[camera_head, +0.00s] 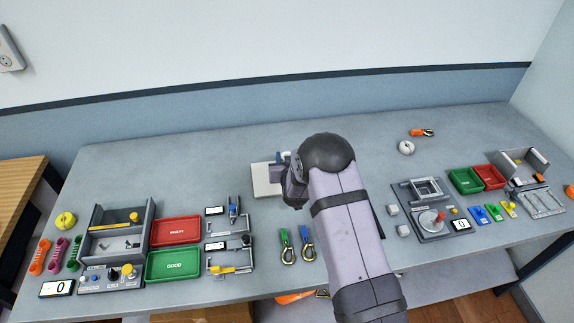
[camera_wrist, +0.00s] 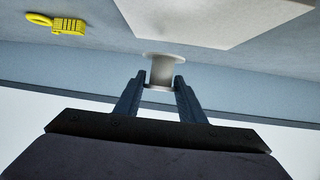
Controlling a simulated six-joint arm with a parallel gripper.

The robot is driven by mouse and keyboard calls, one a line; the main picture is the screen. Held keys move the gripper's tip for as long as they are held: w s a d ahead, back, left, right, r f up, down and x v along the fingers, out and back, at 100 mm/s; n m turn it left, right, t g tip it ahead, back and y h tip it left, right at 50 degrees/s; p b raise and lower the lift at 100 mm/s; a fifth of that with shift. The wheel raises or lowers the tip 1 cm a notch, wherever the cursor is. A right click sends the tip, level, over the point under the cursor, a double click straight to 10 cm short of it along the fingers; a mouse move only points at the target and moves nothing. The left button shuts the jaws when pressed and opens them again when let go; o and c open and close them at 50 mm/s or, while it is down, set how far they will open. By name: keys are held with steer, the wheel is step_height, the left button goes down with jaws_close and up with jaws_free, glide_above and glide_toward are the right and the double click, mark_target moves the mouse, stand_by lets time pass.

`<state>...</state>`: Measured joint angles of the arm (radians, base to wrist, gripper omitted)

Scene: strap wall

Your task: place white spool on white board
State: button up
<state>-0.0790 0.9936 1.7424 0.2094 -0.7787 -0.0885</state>
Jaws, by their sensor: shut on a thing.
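My gripper (camera_wrist: 160,88) is shut on a white spool (camera_wrist: 162,70), with a dark finger on each side and its flanges showing at both ends. The white board (camera_wrist: 215,15) lies at the top of the wrist view, close to the spool's flange; I cannot tell the gap. In the head view, the white board (camera_head: 262,178) lies at the back middle of the table, partly hidden by my gripper (camera_head: 283,160). The held spool is not clearly visible there.
A separate white roll (camera_head: 405,148) and an orange item (camera_head: 422,132) lie at back right. Red (camera_head: 175,231) and green (camera_head: 174,265) trays stand left. A yellow item (camera_wrist: 57,24) shows in the wrist view.

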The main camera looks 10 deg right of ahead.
steer(key=shift+f+p, duration=0.65)
steer(key=shift+f, duration=1.5)
steer(key=shift+f, duration=0.15)
steer(key=o, duration=1)
steer(key=shift+o, duration=0.2)
steer(key=d+b+v, duration=0.1)
steer(key=b+v, duration=0.2)
steer(key=v, duration=0.9)
steer(key=shift+a, duration=0.45)
steer(key=shift+s, duration=0.15)
